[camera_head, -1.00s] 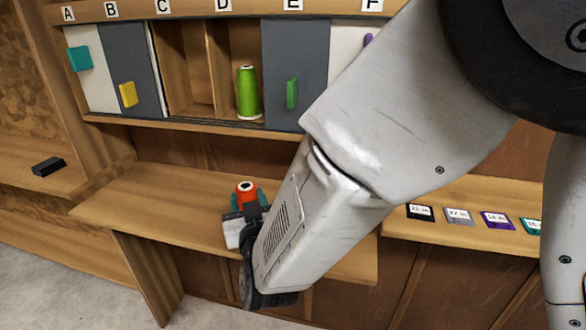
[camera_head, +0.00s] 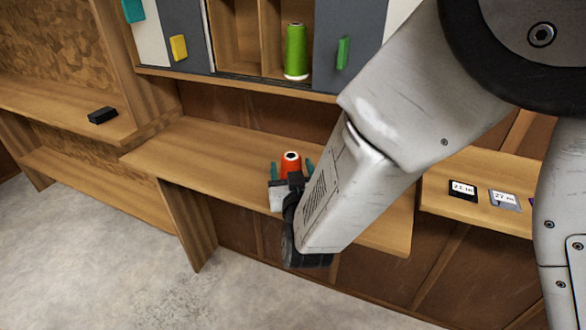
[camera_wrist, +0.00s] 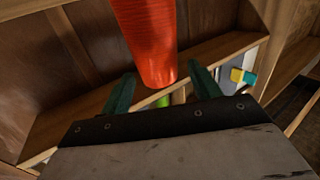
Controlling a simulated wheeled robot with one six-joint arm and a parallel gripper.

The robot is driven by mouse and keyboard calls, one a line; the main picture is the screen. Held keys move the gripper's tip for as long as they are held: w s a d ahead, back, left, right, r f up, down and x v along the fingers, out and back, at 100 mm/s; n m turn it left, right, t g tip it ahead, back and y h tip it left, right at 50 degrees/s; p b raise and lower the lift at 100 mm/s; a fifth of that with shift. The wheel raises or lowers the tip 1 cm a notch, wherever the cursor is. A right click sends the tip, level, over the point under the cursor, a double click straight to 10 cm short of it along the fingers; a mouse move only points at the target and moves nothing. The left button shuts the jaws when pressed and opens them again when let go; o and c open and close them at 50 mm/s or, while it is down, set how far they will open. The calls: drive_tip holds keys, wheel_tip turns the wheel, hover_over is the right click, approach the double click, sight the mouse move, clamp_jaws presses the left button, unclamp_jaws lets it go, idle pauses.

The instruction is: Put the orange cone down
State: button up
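The orange cone (camera_head: 291,164) is in the head view above the wooden ledge, with its top showing; its lower part is hidden by my gripper. My gripper (camera_head: 292,172) has a dark green finger on each side of the cone. In the wrist view the cone (camera_wrist: 150,40) runs out of the top edge, between the two fingers of my gripper (camera_wrist: 163,83). A gap shows between each finger and the cone, so my gripper looks open around it. I cannot tell whether the cone's base touches the ledge.
The ledge (camera_head: 185,150) is bare to the left of the cone. Above it, a green cone (camera_head: 296,52) stands in an open cabinet bay beside sliding panels with coloured handles. A black block (camera_head: 102,115) lies on the left shelf. Labelled cards (camera_head: 463,190) lie on the right.

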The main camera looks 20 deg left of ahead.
drive_tip(key=shift+r, duration=0.1)
drive_tip(key=shift+s+d, duration=0.15)
drive_tip(key=shift+s, duration=0.1)
drive_tip(key=v, duration=1.1)
drive_tip(key=shift+s, duration=0.2)
drive_tip(key=shift+d, duration=0.1)
drive_tip(key=w+d+r+m+g+h, duration=0.2)
drive_tip(key=w+d+r+g, duration=0.15)
drive_tip(key=w+d, duration=0.4)
drive_tip(key=s+d+r+g+h, duration=0.1)
drive_tip(key=d+r+g, duration=0.1)
drive_tip(key=d, duration=0.3)
drive_tip(key=s+d+r+g, duration=0.1)
drive_tip(key=d+g, duration=0.2)
drive_tip(key=d, duration=0.3)
drive_tip(key=s+d+r+m+g+h, duration=0.1)
drive_tip(key=s+d+r+g+h, duration=0.1)
drive_tip(key=s+d, duration=0.7)
drive_tip(key=s+d+r+m+g+h, duration=0.2)
drive_tip(key=s+d+r+g, duration=0.1)
drive_tip(key=s+d, duration=0.7)
drive_tip(key=shift+d+m+g+h, duration=0.3)
drive_tip(key=shift+d+g+h, duration=0.1)
drive_tip(key=shift+d+g, duration=0.45)
